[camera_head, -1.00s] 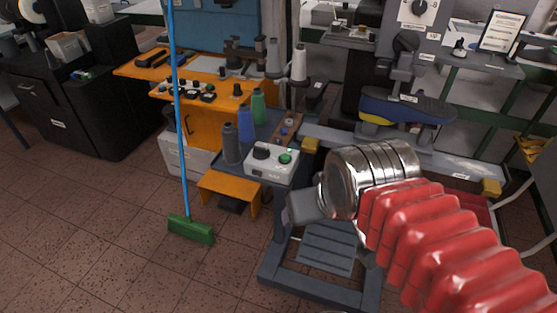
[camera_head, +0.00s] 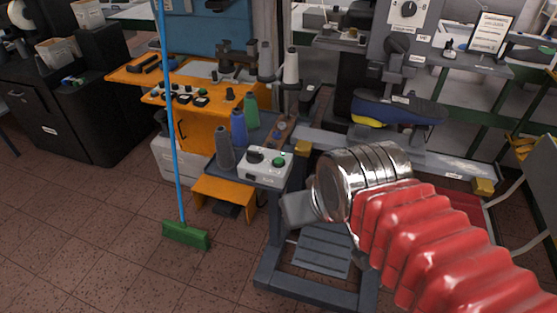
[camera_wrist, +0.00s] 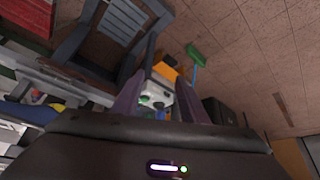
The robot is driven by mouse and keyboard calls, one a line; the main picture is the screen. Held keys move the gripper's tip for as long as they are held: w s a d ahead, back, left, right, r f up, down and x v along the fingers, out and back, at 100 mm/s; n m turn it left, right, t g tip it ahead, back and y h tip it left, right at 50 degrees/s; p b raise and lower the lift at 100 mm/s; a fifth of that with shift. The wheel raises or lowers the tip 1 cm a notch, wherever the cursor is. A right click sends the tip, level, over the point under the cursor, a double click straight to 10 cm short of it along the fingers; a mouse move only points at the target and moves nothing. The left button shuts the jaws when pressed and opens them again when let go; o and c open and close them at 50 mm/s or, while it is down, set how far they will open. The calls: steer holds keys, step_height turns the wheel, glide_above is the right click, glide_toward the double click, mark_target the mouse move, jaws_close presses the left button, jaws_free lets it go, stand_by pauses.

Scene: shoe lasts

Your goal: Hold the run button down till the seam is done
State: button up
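The run button is a green round button (camera_head: 278,161) on a small white control box (camera_head: 262,178), beside a black knob (camera_head: 255,156). The box sits on the front corner of a grey stand. My gripper (camera_head: 297,208) is in front of the box, a little below and right of it in the head view, and apart from it. In the wrist view, the two dark fingers of my gripper (camera_wrist: 160,76) are spread with nothing held. The white box (camera_wrist: 157,92) shows beyond them, between the fingers, with a green spot that looks like the button (camera_wrist: 144,100).
Grey, blue and green thread cones (camera_head: 238,130) stand behind the box. A green broom (camera_head: 186,235) with a blue handle stands at left. An orange step (camera_head: 225,191) sits below the box. A machine holding a blue shoe (camera_head: 398,108) is behind my arm. The floor at left is clear.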

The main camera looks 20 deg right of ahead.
jaws_close()
stand_by(1.1)
